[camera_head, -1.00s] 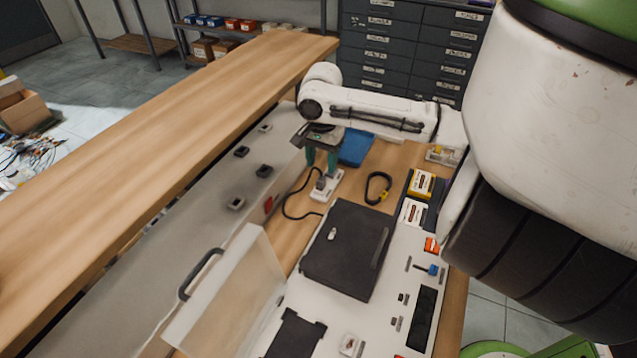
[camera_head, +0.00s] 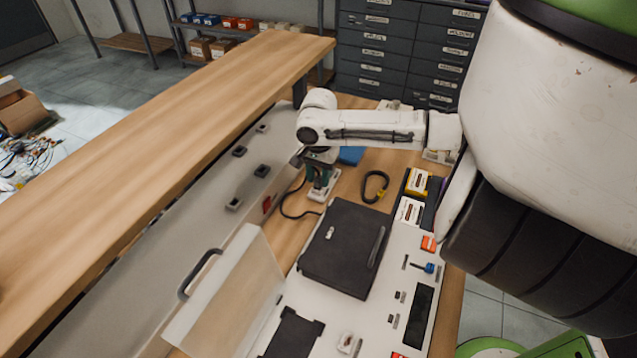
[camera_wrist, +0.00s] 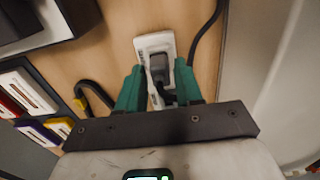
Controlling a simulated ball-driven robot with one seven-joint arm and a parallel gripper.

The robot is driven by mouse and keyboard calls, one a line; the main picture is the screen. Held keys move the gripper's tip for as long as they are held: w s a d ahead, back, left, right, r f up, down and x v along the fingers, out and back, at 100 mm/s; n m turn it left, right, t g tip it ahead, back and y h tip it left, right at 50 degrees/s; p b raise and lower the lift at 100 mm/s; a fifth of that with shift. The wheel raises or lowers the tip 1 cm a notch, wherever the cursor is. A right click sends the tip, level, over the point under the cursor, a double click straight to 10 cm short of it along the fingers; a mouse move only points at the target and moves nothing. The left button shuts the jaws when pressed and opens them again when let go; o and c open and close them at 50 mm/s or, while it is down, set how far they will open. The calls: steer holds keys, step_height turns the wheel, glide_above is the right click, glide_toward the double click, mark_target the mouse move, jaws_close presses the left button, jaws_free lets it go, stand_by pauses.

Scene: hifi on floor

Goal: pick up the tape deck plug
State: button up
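A dark plug (camera_wrist: 159,68) with a black cord sits in a white socket strip (camera_wrist: 154,42) in the wrist view. The strip (camera_head: 325,190) also shows in the head view, lying on the wooden bench beneath my gripper (camera_head: 318,177). In the wrist view my gripper (camera_wrist: 158,86) has its green fingers on either side of the plug. The fingers are apart, with a gap at the left of the plug; the right finger is very near it. Whether either finger touches it is unclear. The plug's lower end is partly hidden in the head view.
A black cord (camera_head: 286,212) curves left of the black deck (camera_head: 345,247). A black and yellow carabiner-like loop (camera_head: 375,186) lies right of the strip. A blue tray (camera_head: 350,155) is behind my arm. A pale panel with small sockets (camera_head: 235,204) runs along the left.

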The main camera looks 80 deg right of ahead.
jaws_close()
